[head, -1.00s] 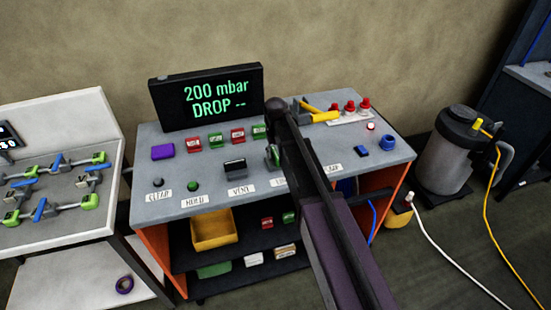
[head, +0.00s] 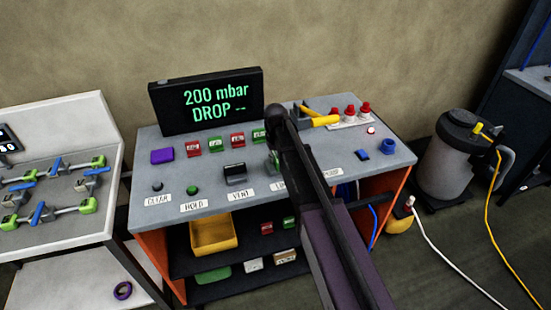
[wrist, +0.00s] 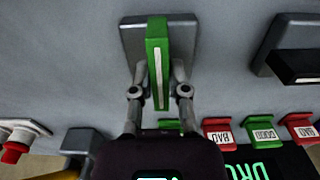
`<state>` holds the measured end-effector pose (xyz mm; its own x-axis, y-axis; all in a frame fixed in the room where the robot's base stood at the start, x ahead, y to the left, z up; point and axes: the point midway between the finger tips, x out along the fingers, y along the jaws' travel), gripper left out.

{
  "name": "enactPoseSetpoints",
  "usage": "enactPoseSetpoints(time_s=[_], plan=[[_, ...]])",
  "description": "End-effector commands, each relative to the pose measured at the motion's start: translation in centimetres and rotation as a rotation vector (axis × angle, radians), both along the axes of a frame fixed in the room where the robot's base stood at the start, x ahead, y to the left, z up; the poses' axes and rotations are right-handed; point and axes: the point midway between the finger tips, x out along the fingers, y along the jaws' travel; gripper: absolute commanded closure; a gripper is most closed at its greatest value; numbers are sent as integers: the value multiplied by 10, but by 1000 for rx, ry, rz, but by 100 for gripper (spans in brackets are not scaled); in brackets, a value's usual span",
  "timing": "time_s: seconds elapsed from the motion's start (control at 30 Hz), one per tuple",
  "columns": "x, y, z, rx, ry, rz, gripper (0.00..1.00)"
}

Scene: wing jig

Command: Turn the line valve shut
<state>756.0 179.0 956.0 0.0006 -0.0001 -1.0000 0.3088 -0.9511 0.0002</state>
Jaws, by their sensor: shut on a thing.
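The line valve's handle (wrist: 157,62) is a green lever with a white stripe, on a grey square plate (wrist: 185,38) in the wrist view. It points roughly straight up and down in that picture. My gripper (wrist: 159,88) has a finger on each side of the lever and is shut on it. In the head view only a sliver of the green handle (head: 271,160) shows beside my arm, which hides the rest and part of the label below. The display (head: 208,100) reads "200 mbar DROP --".
The dark vent lever (head: 235,170) stands left of the valve. Behind are several red and green blocks (head: 215,144). A yellow handle (head: 325,120) and red-capped fittings (head: 350,112) are at the back right. A blue button (head: 388,147) sits further right.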

Motion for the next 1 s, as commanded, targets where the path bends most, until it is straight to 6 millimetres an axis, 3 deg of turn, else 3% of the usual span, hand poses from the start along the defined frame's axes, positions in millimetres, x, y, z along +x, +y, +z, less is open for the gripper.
enactPoseSetpoints(time_s=[0.47, 1.0], plan=[[-1, 0, 0, 0, 1, -118, 100], [-1, 0, 0, 0, 1, -574, 100]])
